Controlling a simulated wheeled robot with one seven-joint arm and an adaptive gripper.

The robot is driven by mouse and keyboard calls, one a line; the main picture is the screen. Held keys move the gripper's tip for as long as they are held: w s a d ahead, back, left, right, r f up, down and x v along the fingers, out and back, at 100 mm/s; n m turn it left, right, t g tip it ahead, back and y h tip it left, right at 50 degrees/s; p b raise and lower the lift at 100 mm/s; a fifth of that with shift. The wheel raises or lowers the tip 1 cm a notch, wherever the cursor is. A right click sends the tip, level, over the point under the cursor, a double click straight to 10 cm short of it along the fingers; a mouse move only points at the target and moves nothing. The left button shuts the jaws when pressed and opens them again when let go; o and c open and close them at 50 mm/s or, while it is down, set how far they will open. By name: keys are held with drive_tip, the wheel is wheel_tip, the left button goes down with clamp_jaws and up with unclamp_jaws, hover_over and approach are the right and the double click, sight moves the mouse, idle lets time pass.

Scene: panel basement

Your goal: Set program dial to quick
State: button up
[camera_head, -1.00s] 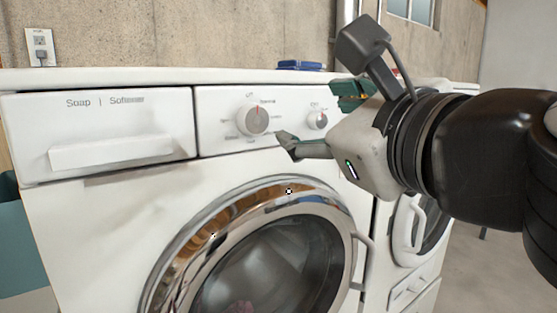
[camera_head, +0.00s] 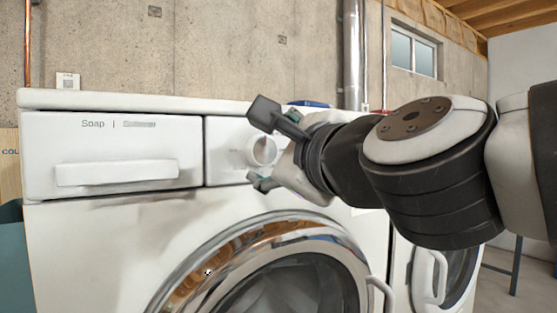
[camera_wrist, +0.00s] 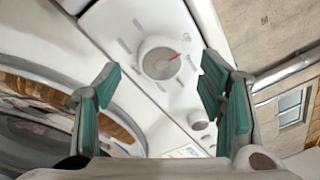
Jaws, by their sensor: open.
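The program dial (camera_head: 262,150) is a round white-grey knob on the washing machine's front panel. In the wrist view the dial (camera_wrist: 161,60) lies ahead between my fingertips, with a red pointer mark toward the picture's upper right. The labels around it are too small to read. My gripper (camera_head: 264,150) is in front of the panel and partly covers it. Its green-padded fingers are spread on either side of the dial, apart from it, in the wrist view (camera_wrist: 158,80). A smaller knob (camera_wrist: 198,120) sits beyond the dial and is hidden in the head view.
The soap drawer (camera_head: 110,155) is shut, left of the dial. The round washer door (camera_head: 285,285) bulges below the panel. A second machine (camera_head: 432,275) stands to the right. A blue item (camera_head: 310,104) lies on the washer top.

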sight(263, 151)
drive_tip(key=shift+x, duration=1.6)
drive_tip(key=c, duration=1.2)
drive_tip(key=shift+o, duration=0.2)
drive_tip(key=shift+b, duration=0.3)
